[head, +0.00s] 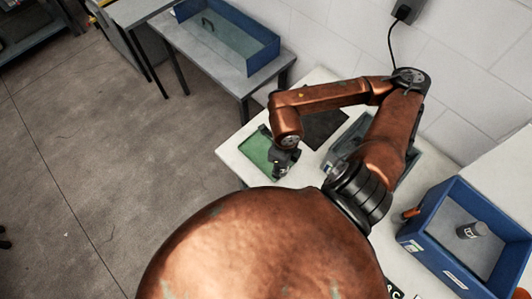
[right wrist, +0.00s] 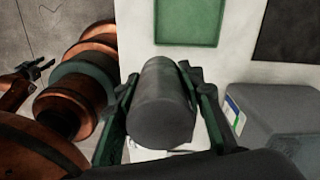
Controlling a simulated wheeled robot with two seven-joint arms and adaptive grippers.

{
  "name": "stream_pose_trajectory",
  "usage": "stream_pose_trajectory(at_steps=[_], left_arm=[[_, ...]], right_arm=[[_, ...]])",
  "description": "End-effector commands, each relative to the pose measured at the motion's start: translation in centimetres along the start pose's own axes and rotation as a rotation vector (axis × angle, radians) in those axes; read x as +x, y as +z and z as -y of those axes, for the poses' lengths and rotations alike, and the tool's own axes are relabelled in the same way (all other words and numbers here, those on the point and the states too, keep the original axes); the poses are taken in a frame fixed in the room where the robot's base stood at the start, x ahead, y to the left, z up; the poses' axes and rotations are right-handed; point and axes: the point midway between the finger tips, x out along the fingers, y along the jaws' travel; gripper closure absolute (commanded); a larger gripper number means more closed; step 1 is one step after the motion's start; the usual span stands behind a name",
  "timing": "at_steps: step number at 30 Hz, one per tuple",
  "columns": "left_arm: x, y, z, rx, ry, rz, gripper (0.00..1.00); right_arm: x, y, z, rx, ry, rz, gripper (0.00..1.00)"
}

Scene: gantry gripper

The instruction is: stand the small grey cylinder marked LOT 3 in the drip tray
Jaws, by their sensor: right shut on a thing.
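My right gripper (head: 283,170) is shut on a dark grey cylinder (right wrist: 162,100). In the right wrist view, the two fingers sit on either side of it; no LOT mark shows on the visible side. The green shallow tray (head: 256,152), which looks like the drip tray, lies on the white table; it also shows in the right wrist view (right wrist: 188,22), beyond the cylinder. In the head view the gripper is at the tray's near right edge. My left gripper (right wrist: 38,70) seems to show small at the left of the right wrist view; its jaws are unclear.
A blue bin (head: 440,262) at the right holds another grey cylinder (head: 468,231) with a white label, unreadable here. A dark mat (head: 325,128) lies right of the tray. A grey container (right wrist: 275,115) stands close right of the held cylinder. A blue-walled box (head: 215,45) stands on a back table.

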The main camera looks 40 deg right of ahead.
Motion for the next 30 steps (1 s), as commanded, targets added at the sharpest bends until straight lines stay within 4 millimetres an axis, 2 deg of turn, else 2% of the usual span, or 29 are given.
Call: stream_pose_trajectory(at_steps=[11, 15, 21, 26, 30], left_arm=[[-0.9, -1.0, 0.2, 0.002, -0.001, -0.012, 0.60], [-1.0, -1.0, 0.2, 0.002, -0.002, -0.013, 0.60], [-1.0, -1.0, 0.2, 0.002, -0.002, -0.013, 0.60], [-1.0, -1.0, 0.2, 0.002, -0.002, -0.013, 0.60], [-1.1, -0.9, 0.2, 0.002, -0.002, -0.012, 0.60]], right_arm=[[3.5, 6.5, 5.2, 0.005, 0.002, 0.001, 1.00], [6.2, 8.0, 6.5, 0.003, 0.003, -0.001, 1.00], [8.5, 9.5, 7.8, 0.000, 0.001, 0.000, 1.00], [9.2, 10.0, 8.1, -0.001, 0.001, 0.001, 1.00], [10.7, 10.1, 8.3, 0.000, 0.002, -0.002, 1.00]])
